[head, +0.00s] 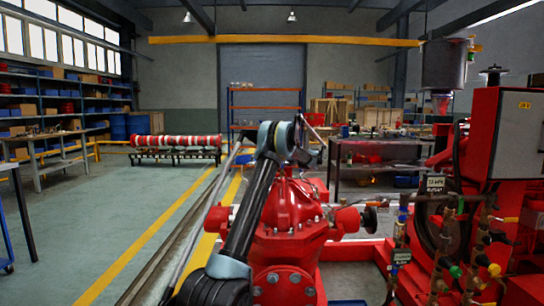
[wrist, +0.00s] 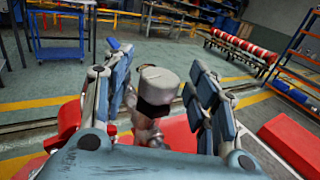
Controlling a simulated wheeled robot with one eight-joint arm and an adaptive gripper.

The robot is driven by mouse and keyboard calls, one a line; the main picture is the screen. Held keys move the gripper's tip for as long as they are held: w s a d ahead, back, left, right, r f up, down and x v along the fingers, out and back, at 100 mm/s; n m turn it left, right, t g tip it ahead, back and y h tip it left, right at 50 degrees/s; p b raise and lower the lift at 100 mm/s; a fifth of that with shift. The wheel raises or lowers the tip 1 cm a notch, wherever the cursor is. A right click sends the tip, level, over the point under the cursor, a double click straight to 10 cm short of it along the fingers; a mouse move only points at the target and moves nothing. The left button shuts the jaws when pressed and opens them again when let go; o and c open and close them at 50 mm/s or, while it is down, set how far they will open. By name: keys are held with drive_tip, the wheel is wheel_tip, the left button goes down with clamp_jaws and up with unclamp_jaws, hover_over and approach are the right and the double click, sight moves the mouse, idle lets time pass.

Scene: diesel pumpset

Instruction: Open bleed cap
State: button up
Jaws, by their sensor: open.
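A pale grey round cap (wrist: 158,80), which looks like the bleed cap, stands upright in the middle of the wrist view. It has a dark band below its top and sits on a metallic fitting above red casing. My gripper (wrist: 160,58) is open, with one finger to the left of the cap and the other to the right. Gaps show on both sides of the cap, so neither finger visibly touches it. In the head view my gripper (head: 313,138) is above the red pump (head: 285,212). I cannot make out the cap there.
A red control cabinet (head: 505,130) and pipework with valves (head: 445,245) stand to the right. A dark workbench (head: 375,152) is behind the pump. The green floor (head: 130,210) at left is largely clear.

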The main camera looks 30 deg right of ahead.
drive_tip(key=v, duration=1.1)
drive_tip(key=shift+d, duration=0.1)
